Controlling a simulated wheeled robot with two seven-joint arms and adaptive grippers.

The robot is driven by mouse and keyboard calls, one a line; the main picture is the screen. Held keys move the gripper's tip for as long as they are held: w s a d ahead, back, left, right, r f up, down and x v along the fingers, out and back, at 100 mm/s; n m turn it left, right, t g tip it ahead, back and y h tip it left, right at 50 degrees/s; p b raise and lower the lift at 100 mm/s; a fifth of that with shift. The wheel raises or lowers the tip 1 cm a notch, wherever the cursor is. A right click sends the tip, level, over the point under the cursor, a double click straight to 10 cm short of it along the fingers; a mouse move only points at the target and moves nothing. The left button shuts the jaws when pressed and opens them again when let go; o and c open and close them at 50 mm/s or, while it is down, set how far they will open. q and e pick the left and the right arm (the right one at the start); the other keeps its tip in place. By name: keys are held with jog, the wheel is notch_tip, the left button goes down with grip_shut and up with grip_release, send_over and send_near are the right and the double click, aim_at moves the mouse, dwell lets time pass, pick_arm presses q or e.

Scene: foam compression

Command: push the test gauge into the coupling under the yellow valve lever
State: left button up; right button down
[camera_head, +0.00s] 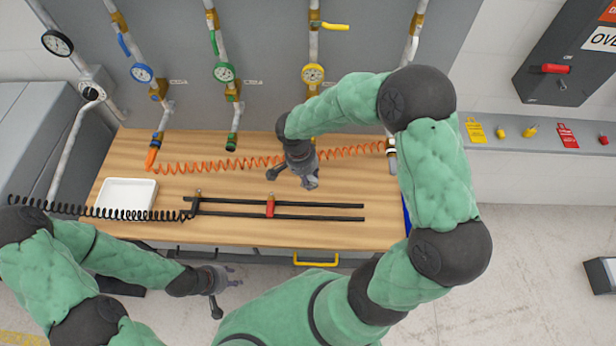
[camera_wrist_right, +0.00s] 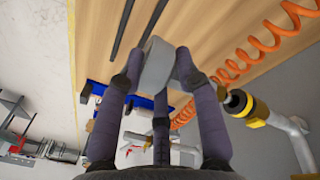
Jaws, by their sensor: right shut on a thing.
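The yellow valve lever (camera_head: 335,26) sits on a wall pipe, above a yellow-rimmed gauge (camera_head: 313,74). In the head view my right forearm hides most of the pipe's lower end. In the right wrist view a dark coupling with a yellow ring (camera_wrist_right: 240,103) shows at the right, on a pale pipe. My right gripper (camera_head: 308,183) is above the bench, in front of that pipe. Its fingers (camera_wrist_right: 157,80) are shut on the grey round test gauge (camera_wrist_right: 155,64), which is apart from the coupling. My left gripper (camera_head: 230,276) looks open and empty, in front of the bench.
A coiled orange hose (camera_head: 225,163) runs along the back of the wooden bench (camera_head: 165,228). A white tray (camera_head: 127,194) and black rails with a red slider (camera_head: 270,207) lie on it. Blue (camera_head: 141,73) and green (camera_head: 223,72) gauge pipes stand left. A coiled black hose (camera_head: 100,211) crosses the left.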

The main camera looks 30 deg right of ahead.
jog(key=shift+w+d+b, duration=0.35)
jog(key=shift+w+d, duration=0.1)
jog(key=shift+w, duration=0.25)
dwell(1.1)
jog(key=shift+b, duration=0.35)
jog(key=shift+w+d+r, duration=0.1)
jog(key=shift+w+d, duration=0.15)
jog(key=shift+w, duration=0.25)
dwell(1.1)
jog(key=c, duration=0.8)
grip_release()
jog(key=r, duration=0.4)
jog(key=a+r, duration=0.1)
jog(key=r, duration=0.2)
jog(key=w+r, duration=0.1)
jog(key=r, duration=0.3)
jog(key=shift+a+r, duration=0.3)
jog(key=shift+r, duration=0.05)
